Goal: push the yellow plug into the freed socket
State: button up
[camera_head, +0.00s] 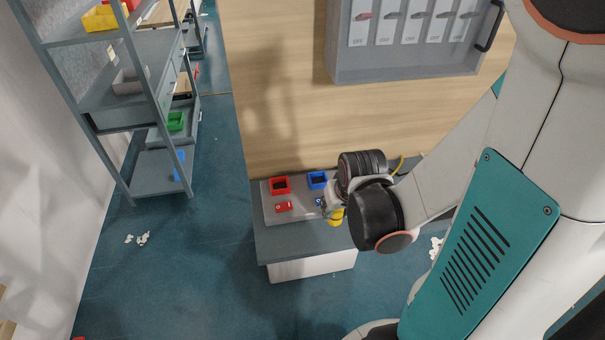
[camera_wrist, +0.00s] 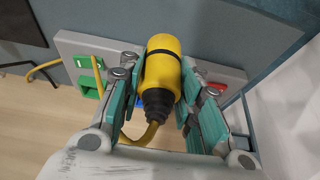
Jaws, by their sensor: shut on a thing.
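The yellow plug (camera_wrist: 163,70) is a yellow cylinder with a black band and a ribbed black cable end, held between the teal-padded fingers of my gripper (camera_wrist: 161,80) in the wrist view. Its yellow cord curls down below it. The plug also shows as a yellow patch (camera_head: 336,217) below my gripper (camera_head: 331,204) in the head view, over the front of the grey socket board (camera_head: 300,217). The plug's front end faces away and is hidden. I cannot tell which socket is free, or whether the plug touches one.
A red socket (camera_head: 280,185) and a blue socket (camera_head: 317,180) sit on the board, with small red (camera_head: 284,207) and blue pieces in front. A green part (camera_wrist: 88,84) shows left of the plug. A wooden panel with a switch box (camera_head: 410,60) rises behind. Shelving (camera_head: 150,90) stands left.

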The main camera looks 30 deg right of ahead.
jog(key=shift+w, duration=0.35)
jog(key=w+d, duration=0.1)
jog(key=w, duration=0.4)
jog(key=w+d, duration=0.2)
jog(key=w, duration=0.3)
jog(key=w+d+b, duration=0.1)
jog(key=w, duration=0.4)
jog(key=shift+w+d, duration=0.25)
jog(key=shift+d, duration=0.05)
jog(key=b+x, duration=0.1)
jog(key=x, duration=0.2)
jog(key=shift+f, duration=0.15)
jog(key=shift+s+f, duration=0.1)
jog(key=shift+f, duration=0.15)
jog(key=shift+s+a+f+b, duration=0.1)
jog(key=shift+f+b, duration=0.2)
jog(key=shift+b, duration=0.3)
jog(key=o, duration=1.2)
jog(key=shift+s+f, duration=0.1)
jog(key=shift+c, duration=0.2)
jog(key=shift+f, duration=0.1)
